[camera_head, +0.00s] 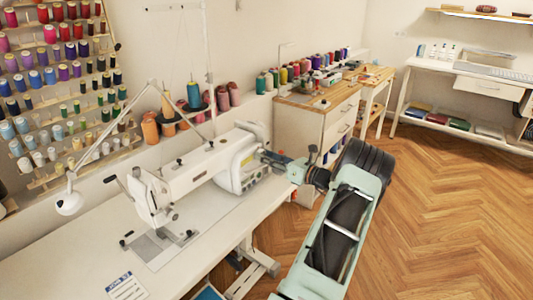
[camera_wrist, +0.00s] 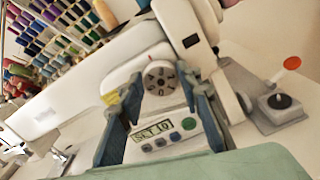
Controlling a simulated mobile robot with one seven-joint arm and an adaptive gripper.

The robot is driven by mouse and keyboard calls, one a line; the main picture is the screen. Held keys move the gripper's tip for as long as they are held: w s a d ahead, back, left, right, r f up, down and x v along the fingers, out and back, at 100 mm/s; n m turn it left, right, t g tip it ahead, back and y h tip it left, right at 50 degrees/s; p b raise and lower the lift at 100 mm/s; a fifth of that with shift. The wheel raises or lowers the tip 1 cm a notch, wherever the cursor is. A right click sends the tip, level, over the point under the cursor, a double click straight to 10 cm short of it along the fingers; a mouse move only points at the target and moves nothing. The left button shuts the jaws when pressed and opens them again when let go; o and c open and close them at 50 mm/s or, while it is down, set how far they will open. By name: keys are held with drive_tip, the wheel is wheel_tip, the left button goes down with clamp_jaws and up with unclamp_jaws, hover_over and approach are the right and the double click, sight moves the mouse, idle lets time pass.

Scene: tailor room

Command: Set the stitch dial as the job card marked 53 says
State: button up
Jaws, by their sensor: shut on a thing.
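The white sewing machine (camera_head: 205,165) stands on the table, its right end facing my gripper (camera_head: 272,158). In the wrist view, the stitch dial (camera_wrist: 160,77) is a pale round knob with dark marks on its face. The blue fingers of my gripper (camera_wrist: 163,84) are on either side of it, shut on it. Below it is a panel with a small display (camera_wrist: 152,130) that seems to read "SET 10", and several coloured buttons. A white and blue job card (camera_head: 126,286) lies on the table's front edge; its text is too small to read.
The table top (camera_head: 75,240) is mostly clear at left. A lamp (camera_head: 68,203) leans over it. A thread rack (camera_head: 60,90) hangs on the wall. A wooden-topped cabinet (camera_head: 318,100) stands beyond the machine.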

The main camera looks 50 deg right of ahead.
drive_tip(key=m+p, duration=0.2)
drive_tip(key=m, duration=0.3)
drive_tip(key=shift+d+f+m, duration=0.1)
drive_tip(key=shift+m, duration=0.2)
idle(0.4)
drive_tip(key=o, duration=1.2)
drive_tip(key=shift+c, duration=0.2)
drive_tip(key=s, duration=1.2)
